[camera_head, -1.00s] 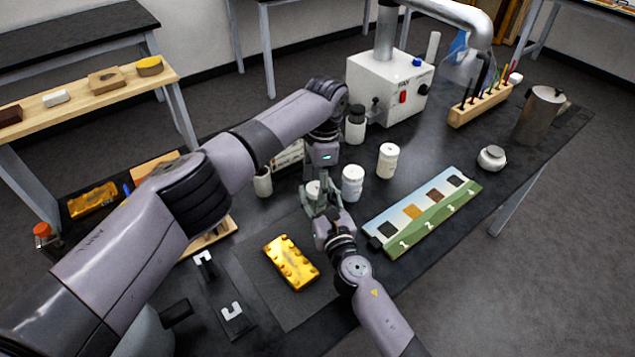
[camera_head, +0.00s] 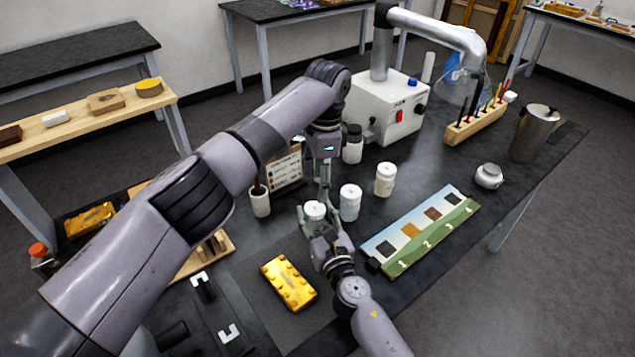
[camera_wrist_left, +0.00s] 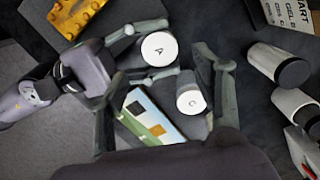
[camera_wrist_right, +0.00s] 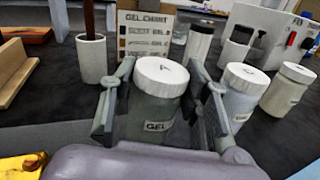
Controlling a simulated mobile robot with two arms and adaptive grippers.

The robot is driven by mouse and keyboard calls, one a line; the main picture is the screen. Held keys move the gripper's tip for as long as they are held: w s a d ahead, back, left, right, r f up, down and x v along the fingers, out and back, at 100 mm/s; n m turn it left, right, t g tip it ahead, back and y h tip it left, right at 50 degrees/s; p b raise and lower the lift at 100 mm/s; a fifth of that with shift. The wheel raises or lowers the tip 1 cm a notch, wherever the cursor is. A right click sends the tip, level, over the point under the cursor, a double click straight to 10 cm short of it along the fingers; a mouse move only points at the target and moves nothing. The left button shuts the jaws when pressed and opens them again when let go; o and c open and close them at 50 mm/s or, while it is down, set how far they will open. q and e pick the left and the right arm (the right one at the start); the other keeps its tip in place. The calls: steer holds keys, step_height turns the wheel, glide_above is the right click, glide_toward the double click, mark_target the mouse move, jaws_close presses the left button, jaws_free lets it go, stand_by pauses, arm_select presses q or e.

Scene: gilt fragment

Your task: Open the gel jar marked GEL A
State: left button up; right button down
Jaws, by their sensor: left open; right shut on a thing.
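The GEL A jar (camera_head: 314,211) has a white lid marked A (camera_wrist_left: 159,48) and stands between my right gripper's fingers. In the right wrist view the jar (camera_wrist_right: 152,118) shows its GEL label and the lid sits on it. My right gripper (camera_head: 318,222) is shut around the jar's body, one finger on each side. My left gripper (camera_head: 325,188) is open, pointing down just behind the jar in the head view. In the left wrist view its fingers (camera_wrist_left: 163,95) are spread, with the C jar lid (camera_wrist_left: 189,101) showing between them and the A lid at their upper edge.
Two more white-lidded jars (camera_head: 350,203) (camera_head: 385,180) stand close to the right. A brush cup (camera_head: 260,202) and gel chart (camera_head: 285,168) stand to the left. A yellow gilt block (camera_head: 289,284) lies in front, and a numbered strip (camera_head: 424,240) lies at the right.

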mark_target(315, 208)
arm_select(q)
steer(key=f, duration=0.7)
steer(key=shift+s+a, duration=0.15)
steer(key=shift+a, duration=0.2)
steer(key=c, duration=1.2)
steer(key=o, duration=1.2)
steer(key=shift+r, duration=0.1)
steer(key=shift+d+r, duration=0.2)
steer(key=shift+r, duration=1.95)
arm_select(e)
steer(key=c, duration=0.8)
jaws_free()
